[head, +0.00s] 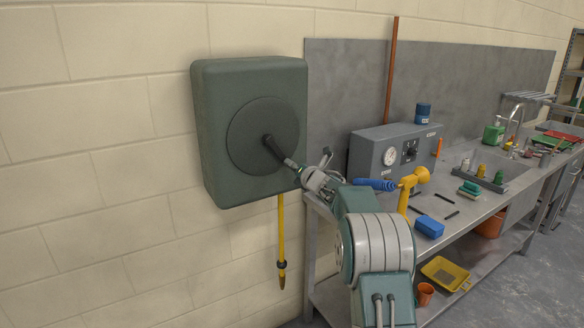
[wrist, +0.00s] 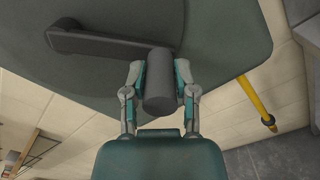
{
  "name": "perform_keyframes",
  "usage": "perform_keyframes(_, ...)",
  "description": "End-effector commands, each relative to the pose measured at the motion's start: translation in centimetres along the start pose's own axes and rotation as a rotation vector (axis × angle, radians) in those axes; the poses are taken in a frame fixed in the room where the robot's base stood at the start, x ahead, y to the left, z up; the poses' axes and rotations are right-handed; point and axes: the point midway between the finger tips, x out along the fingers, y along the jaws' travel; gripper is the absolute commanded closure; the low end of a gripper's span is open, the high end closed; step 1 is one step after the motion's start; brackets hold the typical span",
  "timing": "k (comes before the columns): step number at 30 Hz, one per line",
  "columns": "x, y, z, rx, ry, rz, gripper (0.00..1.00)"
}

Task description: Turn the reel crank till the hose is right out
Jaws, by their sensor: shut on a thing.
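The green hose reel box (head: 206,130) is fixed to the block wall, with a round dark disc (head: 262,115) on its front. The dark crank (head: 274,148) runs from the disc's middle down to the right. In the wrist view the crank arm (wrist: 100,43) ends in a round grey handle (wrist: 160,82). My gripper (wrist: 160,85) is shut on this handle, one finger on each side; in the head view my gripper (head: 302,172) is at the box's lower right. The yellow hose (head: 281,225) hangs below the box and ends in a dark fitting and brownish tip above the floor.
A steel bench (head: 470,210) stands at the right, close to my arm. On it are a grey control box (head: 365,155) with a gauge, a blue block (head: 429,226) and a yellow and blue tool (head: 405,190). A yellow tray (head: 445,272) and an orange cup (head: 425,293) are below.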

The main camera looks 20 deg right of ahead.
Motion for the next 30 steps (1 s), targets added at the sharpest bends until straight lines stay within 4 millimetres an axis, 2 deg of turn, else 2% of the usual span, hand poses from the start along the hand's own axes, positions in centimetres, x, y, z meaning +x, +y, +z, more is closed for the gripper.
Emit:
perform_keyframes(3,-0.1,-0.6,-0.1,0.005,0.001,-0.011,1.0)
perform_keyframes(4,-0.1,-0.6,-0.1,0.005,0.001,-0.011,0.5)
perform_keyframes(5,-0.1,-0.6,-0.1,0.005,0.001,-0.011,0.36)
perform_keyframes(6,-0.1,-0.5,-0.1,0.005,0.0,-0.01,0.29)
perform_keyframes(20,-0.6,0.0,0.1,0.003,-0.002,-0.003,0.29)
perform_keyframes(23,-1.8,0.0,0.1,0.004,-0.002,-0.002,0.29)
perform_keyframes(30,-5.7,-0.1,0.1,0.004,-0.002,-0.004,0.29)
